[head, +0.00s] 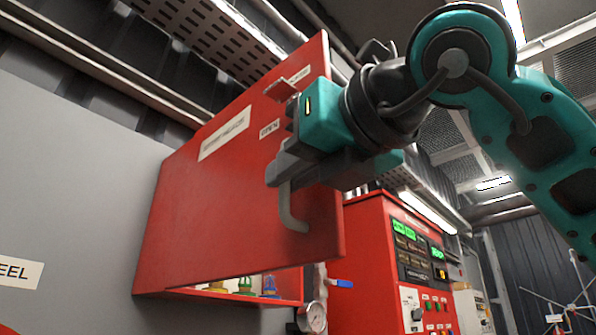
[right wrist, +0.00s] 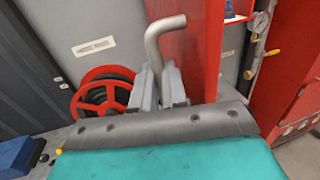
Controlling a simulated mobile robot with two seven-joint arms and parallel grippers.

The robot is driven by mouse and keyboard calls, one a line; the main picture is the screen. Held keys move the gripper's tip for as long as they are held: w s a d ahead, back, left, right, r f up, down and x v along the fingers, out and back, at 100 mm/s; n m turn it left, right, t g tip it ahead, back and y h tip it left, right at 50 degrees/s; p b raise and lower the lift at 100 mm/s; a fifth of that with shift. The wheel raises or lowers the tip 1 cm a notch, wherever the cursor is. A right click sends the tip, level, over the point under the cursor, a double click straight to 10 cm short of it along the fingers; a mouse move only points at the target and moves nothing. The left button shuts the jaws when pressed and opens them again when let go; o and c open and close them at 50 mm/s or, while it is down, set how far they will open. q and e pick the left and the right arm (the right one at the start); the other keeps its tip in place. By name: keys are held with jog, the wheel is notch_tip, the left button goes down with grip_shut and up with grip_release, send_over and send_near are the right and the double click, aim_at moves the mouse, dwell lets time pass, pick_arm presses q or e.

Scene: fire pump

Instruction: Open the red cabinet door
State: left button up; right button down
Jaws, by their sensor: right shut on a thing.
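The red cabinet door (head: 215,195) stands partly open in the head view, its free right edge swung out from the cabinet. A grey bent handle (head: 291,212) is on its front near the right edge. My right gripper (head: 282,172) is at this handle and is shut on it. In the right wrist view the handle (right wrist: 157,42) rises between the two grey fingers (right wrist: 160,86), beside the red door (right wrist: 198,50). Below the door the red cabinet's bottom (head: 285,299) shows, with small coloured items inside. The rest of the interior is hidden. My left gripper is not in view.
A red control panel (head: 380,270) with lit displays stands right of the cabinet, with a pressure gauge (head: 312,317) and a blue-handled valve (head: 341,283) between. A red hose reel (right wrist: 103,90) shows in the right wrist view. Grey wall is left of the door.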

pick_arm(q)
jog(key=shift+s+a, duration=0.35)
pick_arm(e)
jog(key=shift+s+a, duration=0.3)
jog(key=shift+a, duration=0.15)
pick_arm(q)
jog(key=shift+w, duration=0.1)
pick_arm(e)
jog(key=c, duration=1.4)
grip_release()
jog(key=shift+w+a, duration=0.1)
jog(key=shift+a, duration=0.05)
jog(key=shift+o, duration=1.2)
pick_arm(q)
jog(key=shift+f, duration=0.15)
pick_arm(e)
jog(key=v, duration=1.3)
